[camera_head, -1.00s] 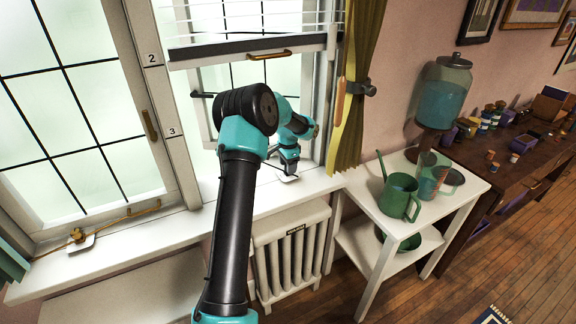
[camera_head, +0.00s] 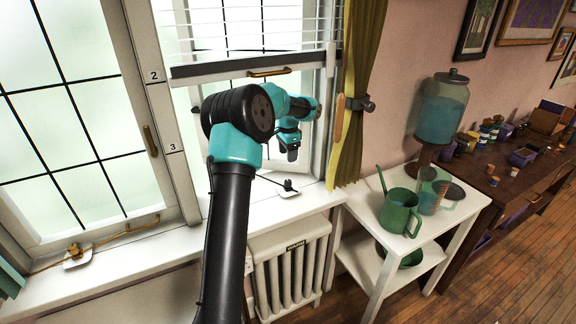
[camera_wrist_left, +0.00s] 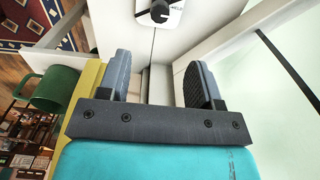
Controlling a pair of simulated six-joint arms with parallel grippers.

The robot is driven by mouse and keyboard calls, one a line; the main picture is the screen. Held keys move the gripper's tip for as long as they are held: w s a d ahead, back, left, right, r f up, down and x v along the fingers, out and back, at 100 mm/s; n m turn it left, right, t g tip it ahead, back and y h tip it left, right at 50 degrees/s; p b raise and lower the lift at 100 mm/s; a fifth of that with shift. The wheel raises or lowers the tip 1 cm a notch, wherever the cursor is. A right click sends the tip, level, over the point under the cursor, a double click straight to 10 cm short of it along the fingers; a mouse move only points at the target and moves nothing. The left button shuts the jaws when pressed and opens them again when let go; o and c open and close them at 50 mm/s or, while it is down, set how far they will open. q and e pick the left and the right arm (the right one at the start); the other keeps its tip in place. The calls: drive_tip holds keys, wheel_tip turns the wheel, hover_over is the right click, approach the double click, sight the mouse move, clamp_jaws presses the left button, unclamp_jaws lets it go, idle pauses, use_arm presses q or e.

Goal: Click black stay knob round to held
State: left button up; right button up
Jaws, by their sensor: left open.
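The black stay knob (camera_head: 288,186) sits on a small white plate on the window sill, below the right-hand window. It also shows at the top edge of the left wrist view (camera_wrist_left: 160,10), partly cut off, with small lettering beside it on the plate. A thin dark stay rod (camera_head: 268,180) runs from the knob to the left. My left gripper (camera_head: 291,153) is above the knob, apart from it. In the left wrist view its two fingers stand apart with nothing between them. My right gripper is not in view.
A half-raised blind (camera_head: 250,66) hangs above my arm. An olive curtain (camera_head: 354,100) is right of the window. A white stand (camera_head: 450,232) holds a green watering can (camera_head: 398,212). A brass stay (camera_head: 74,252) sits on the left sill. A radiator (camera_head: 290,275) is below.

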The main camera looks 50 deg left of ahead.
use_arm(q)
drive_tip(key=shift+r, duration=2.4)
drive_tip(key=shift+d+f, duration=0.1)
